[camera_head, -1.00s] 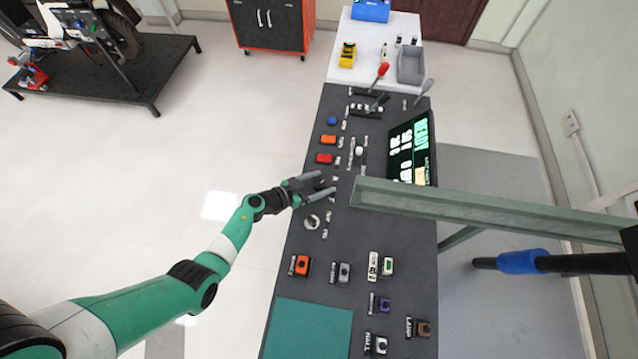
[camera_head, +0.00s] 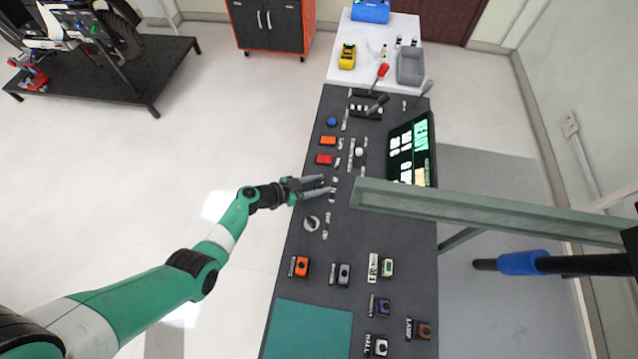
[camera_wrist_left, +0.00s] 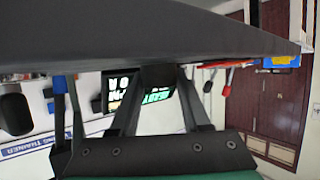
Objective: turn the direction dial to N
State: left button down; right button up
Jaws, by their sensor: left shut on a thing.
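My left gripper (camera_head: 327,187) reaches in from the left over the dark control panel (camera_head: 290,240). Its two fingers lie either side of a small dark knob, which I take to be the direction dial; its marks cannot be read. In the left wrist view the fingers close on this dark knob (camera_wrist_left: 158,75) beside the panel surface. In the head view the fingers largely hide it, so its pointing direction cannot be told. My right gripper is not in view.
A grey-green beam (camera_head: 480,210) crosses the panel's right side close to my fingers. A lit screen (camera_head: 411,150) stands beyond it. Orange (camera_head: 327,141) and red (camera_head: 324,159) buttons lie above the gripper. Several small switches and a teal mat (camera_head: 310,330) lie nearer.

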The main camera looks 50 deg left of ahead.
pick_arm(q)
jog(key=shift+a+f+m+h+b, duration=0.15)
jog(key=shift+m+h+b, duration=0.35)
jog(key=shift+m+h, duration=0.25)
jog(key=m+g+h+b, duration=0.4)
jog(key=m+b, duration=0.1)
jog(key=b, duration=0.3)
jog(key=shift+f+h, duration=0.15)
jog(key=shift+h, duration=0.2)
jog(key=shift+r+m+g+b, duration=0.2)
jog(key=shift+m+g+b, duration=0.25)
jog(key=shift+b, duration=0.35)
jog(key=shift+c, duration=1.8)
grip_release()
jog(key=shift+r, duration=0.1)
